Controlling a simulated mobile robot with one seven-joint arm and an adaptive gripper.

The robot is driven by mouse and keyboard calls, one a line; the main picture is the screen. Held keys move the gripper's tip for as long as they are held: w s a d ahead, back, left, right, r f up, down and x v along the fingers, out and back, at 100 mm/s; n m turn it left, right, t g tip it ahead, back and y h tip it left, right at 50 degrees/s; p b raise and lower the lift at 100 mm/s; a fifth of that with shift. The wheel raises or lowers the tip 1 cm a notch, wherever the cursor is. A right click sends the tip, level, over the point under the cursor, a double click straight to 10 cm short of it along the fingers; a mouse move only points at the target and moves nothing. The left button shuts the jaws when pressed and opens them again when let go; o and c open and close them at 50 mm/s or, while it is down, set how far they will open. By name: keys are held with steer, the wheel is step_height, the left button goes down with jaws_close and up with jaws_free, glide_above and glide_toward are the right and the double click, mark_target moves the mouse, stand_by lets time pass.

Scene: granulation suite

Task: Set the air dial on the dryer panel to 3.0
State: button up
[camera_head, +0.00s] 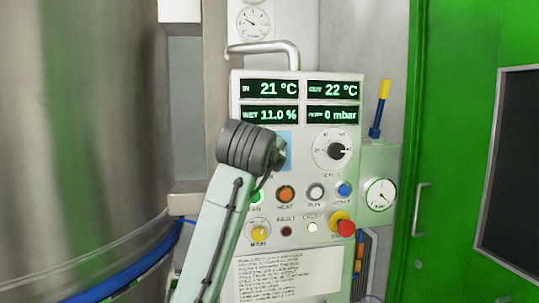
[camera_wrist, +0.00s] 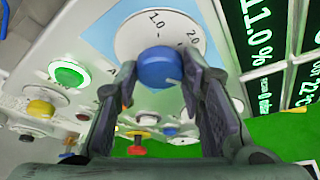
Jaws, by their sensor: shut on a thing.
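The dryer panel (camera_head: 295,262) stands upright in the middle of the head view. In the wrist view, the air dial is a blue knob (camera_wrist: 158,68) on a white round scale (camera_wrist: 180,28) over a light blue patch. The marks 1.0 and 2.0 are readable; the rest of the scale is hidden. My gripper (camera_wrist: 160,80) has one finger on each side of the knob and is shut on it. A small pale mark shows on the knob, but I cannot tell its setting. In the head view, my arm hides the knob and leaves only some light blue patch (camera_head: 286,143) showing.
A second dial with a black knob (camera_head: 336,151) sits right of the air dial. Coloured buttons, a red stop knob (camera_head: 346,228) and a yellow knob (camera_head: 259,234) lie below. Displays (camera_head: 270,89) are above. A large steel vessel (camera_head: 85,140) stands left.

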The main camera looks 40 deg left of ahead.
steer(key=o, duration=1.1)
steer(key=shift+o, duration=0.2)
steer(key=shift+s, duration=0.1)
steer(key=v, duration=1.2)
